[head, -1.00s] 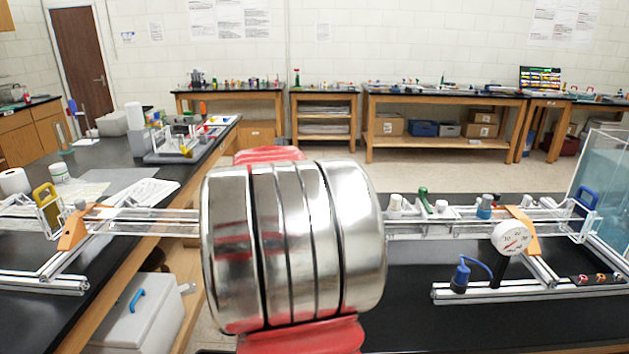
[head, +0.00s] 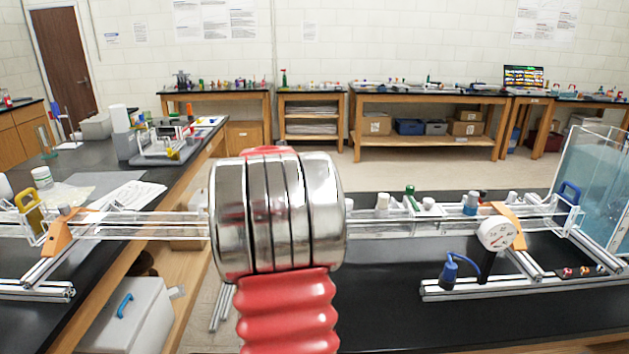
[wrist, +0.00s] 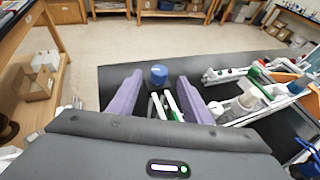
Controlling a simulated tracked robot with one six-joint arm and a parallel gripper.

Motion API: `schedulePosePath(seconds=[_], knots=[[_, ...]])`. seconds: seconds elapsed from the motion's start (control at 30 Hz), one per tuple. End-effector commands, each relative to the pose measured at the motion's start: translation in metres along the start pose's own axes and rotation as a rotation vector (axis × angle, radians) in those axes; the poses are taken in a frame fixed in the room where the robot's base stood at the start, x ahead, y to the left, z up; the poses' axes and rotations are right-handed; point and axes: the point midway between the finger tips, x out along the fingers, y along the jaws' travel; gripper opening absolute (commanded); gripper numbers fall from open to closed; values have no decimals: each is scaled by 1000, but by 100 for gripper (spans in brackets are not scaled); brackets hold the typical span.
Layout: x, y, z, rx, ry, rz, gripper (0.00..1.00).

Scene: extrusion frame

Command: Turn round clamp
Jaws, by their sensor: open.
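In the wrist view my gripper (wrist: 160,88) points down and forward with two purple fingers spread apart. A round blue knob or cap (wrist: 158,75) shows between and beyond the fingertips, above the black bench; contact cannot be told. Small white and green parts lie just below it between the fingers. In the head view my silver and red arm covers the middle of the aluminium extrusion frame (head: 560,284) and hides my gripper. Right of it, the frame carries a green-handled part (head: 410,192), a blue-ringed knob (head: 471,205) and an orange bracket (head: 510,222). Which part is the round clamp is unclear.
A clear water tank (head: 597,180) is at the far right. A yellow clip (head: 29,212) sits at the left. Open floor (head: 385,172) lies behind the bench.

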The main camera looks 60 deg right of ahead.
Motion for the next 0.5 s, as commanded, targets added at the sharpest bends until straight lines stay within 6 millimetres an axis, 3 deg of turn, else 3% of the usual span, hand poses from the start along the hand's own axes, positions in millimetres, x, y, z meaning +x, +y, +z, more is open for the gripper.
schedulePosePath(seconds=[0.5], knots=[[59, 0, 0, 0, 1, 0, 45]])
